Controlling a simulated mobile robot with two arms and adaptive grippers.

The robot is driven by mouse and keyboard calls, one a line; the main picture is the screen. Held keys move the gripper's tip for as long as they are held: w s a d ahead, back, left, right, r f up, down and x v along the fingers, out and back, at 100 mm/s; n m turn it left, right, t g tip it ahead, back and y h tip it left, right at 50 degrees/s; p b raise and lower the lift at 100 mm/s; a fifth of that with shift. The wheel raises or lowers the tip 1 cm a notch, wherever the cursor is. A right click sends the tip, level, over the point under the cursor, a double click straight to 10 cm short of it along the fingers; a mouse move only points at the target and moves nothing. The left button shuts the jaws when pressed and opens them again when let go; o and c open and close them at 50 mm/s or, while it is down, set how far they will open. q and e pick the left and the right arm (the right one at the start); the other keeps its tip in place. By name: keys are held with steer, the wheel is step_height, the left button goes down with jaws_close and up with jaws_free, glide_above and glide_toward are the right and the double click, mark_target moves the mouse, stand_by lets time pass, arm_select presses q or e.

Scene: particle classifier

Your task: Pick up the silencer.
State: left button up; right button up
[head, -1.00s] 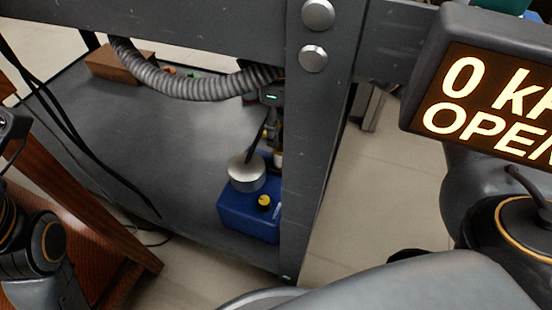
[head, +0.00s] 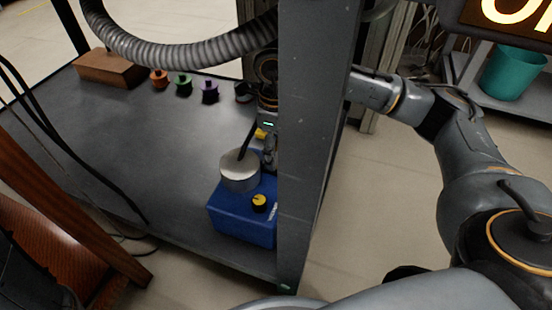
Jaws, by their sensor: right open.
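I cannot tell for sure which thing is the silencer. A silver cylinder (head: 240,180) stands on a blue box (head: 228,220) with a yellow-topped knob (head: 259,201), on the dark shelf. Small spool-like pieces, orange (head: 159,79), green (head: 183,85) and purple (head: 209,93), stand in a row at the back. My right gripper (head: 256,158) is open and points down over the blue box. One dark finger overlaps the silver cylinder's top in the picture; contact cannot be told. The post hides part of my right arm and the box's right edge. My left gripper is out of view.
A grey post (head: 305,170) stands right in front of the shelf (head: 150,150). A ribbed hose (head: 180,47) hangs across the top. A brown block (head: 110,68) lies at the back left. Black cables hang at the left. The shelf's middle is clear.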

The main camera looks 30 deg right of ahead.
jaws_close()
stand_by(0.3)
